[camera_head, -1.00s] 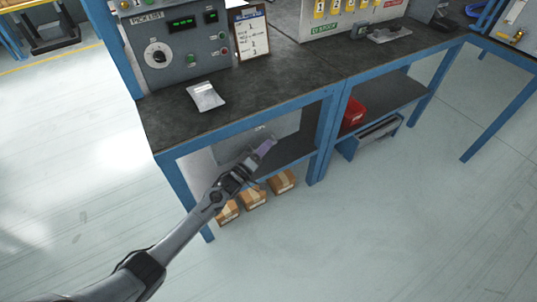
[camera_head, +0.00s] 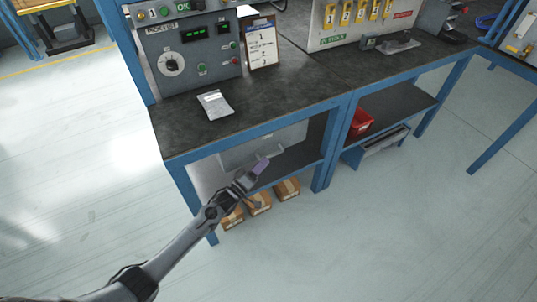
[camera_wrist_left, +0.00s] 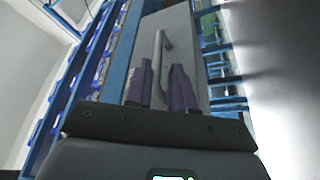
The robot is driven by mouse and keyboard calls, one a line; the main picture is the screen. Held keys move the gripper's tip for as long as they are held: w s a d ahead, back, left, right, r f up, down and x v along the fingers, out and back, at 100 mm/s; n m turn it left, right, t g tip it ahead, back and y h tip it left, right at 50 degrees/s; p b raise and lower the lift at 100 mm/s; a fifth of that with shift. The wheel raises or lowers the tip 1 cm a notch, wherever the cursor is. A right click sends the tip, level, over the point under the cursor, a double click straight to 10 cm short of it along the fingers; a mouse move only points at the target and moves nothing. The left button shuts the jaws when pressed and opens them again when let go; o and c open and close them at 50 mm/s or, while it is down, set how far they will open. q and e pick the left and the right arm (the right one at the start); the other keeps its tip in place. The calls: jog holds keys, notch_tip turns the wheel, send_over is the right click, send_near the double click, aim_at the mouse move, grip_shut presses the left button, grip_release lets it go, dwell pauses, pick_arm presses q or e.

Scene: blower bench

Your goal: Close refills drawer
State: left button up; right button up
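The grey drawer front (camera_head: 236,156) sits under the left part of the bench, partly behind the bench edge. How far it stands out is unclear. In the left wrist view the grey panel (camera_wrist_left: 183,50) carries a pale bar handle (camera_wrist_left: 158,52). My left gripper (camera_head: 262,166) has purple fingers and is at the drawer's handle, below the bench top. In the left wrist view the fingers (camera_wrist_left: 161,82) are apart, with the near part of the handle showing in line with the gap. Contact cannot be made out. My right gripper is not in view.
Cardboard boxes (camera_head: 260,203) sit low beneath the drawer, close under my left gripper. A blue bench leg (camera_head: 334,140) stands to its right. A red bin (camera_head: 360,122) is on the lower shelf beyond. The floor in front is clear.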

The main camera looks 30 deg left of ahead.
pick_arm(q)
jog(key=shift+p+v, duration=0.8)
jog(key=shift+v, duration=2.05)
